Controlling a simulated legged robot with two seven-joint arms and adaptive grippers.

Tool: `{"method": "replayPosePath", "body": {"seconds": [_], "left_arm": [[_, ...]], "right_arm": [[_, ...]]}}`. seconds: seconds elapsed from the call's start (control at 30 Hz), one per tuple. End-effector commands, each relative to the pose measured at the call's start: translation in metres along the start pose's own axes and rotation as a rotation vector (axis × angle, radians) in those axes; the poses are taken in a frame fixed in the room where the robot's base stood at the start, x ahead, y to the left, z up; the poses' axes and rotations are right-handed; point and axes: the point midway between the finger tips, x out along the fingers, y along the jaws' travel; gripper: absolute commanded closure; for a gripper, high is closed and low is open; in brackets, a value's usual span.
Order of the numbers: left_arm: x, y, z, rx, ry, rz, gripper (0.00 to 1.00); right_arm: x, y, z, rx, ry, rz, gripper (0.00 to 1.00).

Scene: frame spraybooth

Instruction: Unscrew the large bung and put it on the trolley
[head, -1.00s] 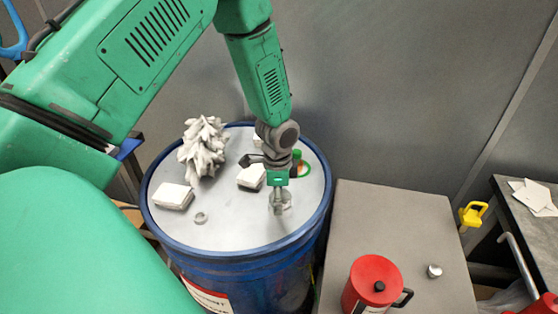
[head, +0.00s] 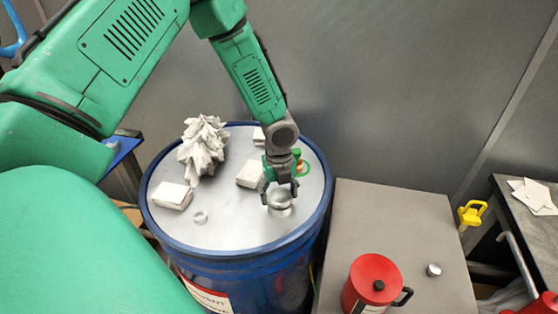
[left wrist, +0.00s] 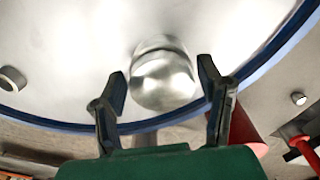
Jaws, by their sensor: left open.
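The large bung (head: 280,205) is a silvery round metal piece on the grey top of the blue drum (head: 240,245), near its right front side. It also shows in the left wrist view (left wrist: 163,80). My left gripper (head: 279,192) is over the bung, pointing down, with its dark fingers open on either side of it. In the left wrist view a gap shows between the bung and the left finger; contact at the right finger is unclear. The grey trolley (head: 385,220) stands right of the drum. My right gripper is not seen.
A crumpled white rag (head: 202,147) and white pads (head: 171,195) lie on the drum. A small metal ring (head: 201,217) is at its front left. A red can (head: 374,285) and small metal cap (head: 434,270) stand on the trolley's front; its back is clear.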

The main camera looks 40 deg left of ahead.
Motion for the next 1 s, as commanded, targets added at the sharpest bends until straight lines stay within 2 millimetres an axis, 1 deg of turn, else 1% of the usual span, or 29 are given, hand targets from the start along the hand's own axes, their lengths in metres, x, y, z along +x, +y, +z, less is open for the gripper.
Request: {"method": "replayPosePath", "body": {"seconds": [0.03,0.1,0.27,0.4,0.5,0.73,0.77,0.8,0.83,0.87,1.0], "left_arm": [[0.0001,-0.0007,0.0000,0.067,0.001,-0.002,0.39],[0.0002,-0.0008,0.0003,0.142,0.000,0.000,0.39],[0.0002,-0.0020,-0.0001,0.260,0.001,-0.001,0.39],[0.0003,-0.0030,-0.0006,0.462,0.001,0.001,0.39],[0.0003,-0.0038,-0.0007,0.557,0.000,0.001,0.39],[0.0002,-0.0038,-0.0008,0.583,0.000,0.002,0.39],[0.0001,-0.0038,-0.0008,0.582,0.000,0.002,0.46],[0.0001,-0.0038,-0.0008,0.582,0.000,0.002,0.60],[0.0001,-0.0038,-0.0008,0.582,0.000,0.002,0.71],[0.0001,-0.0038,-0.0008,0.581,0.000,0.002,0.73],[0.0000,-0.0037,-0.0007,0.567,0.000,0.002,0.73]], "right_arm": [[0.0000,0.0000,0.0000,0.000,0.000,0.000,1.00],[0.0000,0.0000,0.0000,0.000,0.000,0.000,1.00],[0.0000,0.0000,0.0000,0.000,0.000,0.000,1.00],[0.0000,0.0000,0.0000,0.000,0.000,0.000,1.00],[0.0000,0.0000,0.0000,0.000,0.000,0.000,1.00],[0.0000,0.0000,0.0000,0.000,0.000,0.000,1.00],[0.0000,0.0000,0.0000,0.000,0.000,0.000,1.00],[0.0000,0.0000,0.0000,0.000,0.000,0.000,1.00],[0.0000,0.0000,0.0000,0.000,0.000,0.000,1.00],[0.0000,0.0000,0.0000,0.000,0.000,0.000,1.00],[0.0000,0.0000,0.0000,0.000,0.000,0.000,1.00]]}}
